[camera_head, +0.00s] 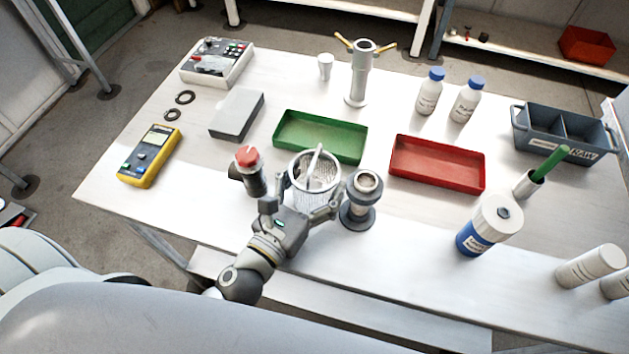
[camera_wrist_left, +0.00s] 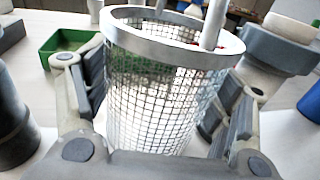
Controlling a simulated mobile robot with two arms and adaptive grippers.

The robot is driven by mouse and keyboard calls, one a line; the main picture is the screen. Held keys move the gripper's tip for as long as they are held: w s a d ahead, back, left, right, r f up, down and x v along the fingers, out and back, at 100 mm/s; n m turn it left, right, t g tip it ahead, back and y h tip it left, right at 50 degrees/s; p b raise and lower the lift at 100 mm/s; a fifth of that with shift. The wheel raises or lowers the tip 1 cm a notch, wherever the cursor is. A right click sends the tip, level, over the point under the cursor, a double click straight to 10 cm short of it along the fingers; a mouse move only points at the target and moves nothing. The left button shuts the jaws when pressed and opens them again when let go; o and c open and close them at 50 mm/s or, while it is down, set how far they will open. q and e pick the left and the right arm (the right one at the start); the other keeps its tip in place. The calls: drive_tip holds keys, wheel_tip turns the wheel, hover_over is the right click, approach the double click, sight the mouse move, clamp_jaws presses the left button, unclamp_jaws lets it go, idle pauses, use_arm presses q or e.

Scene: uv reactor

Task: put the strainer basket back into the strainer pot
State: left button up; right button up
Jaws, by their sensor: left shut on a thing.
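The strainer basket (camera_head: 315,172) is a silver wire-mesh cylinder with a solid rim and a rod-like handle. My left gripper (camera_head: 309,203) is shut around its mesh side. The basket is upright, rim up, in the left wrist view (camera_wrist_left: 165,95), with a finger on each side. Its bottom is hidden by the gripper, so I cannot tell its height above the table. A grey flanged pot (camera_head: 358,213), which looks like the strainer pot, stands just right of the basket, with a pale round top. It also shows in the left wrist view (camera_wrist_left: 275,55). My right gripper is not in view.
A dark cylinder with a red top (camera_head: 249,168) stands close left of the gripper. A green tray (camera_head: 290,142) lies behind the basket and a red tray (camera_head: 440,178) to the right. A blue-white container (camera_head: 487,228) stands farther right. The table's front left is clear.

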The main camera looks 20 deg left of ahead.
use_arm(q)
drive_tip(key=o, duration=1.1)
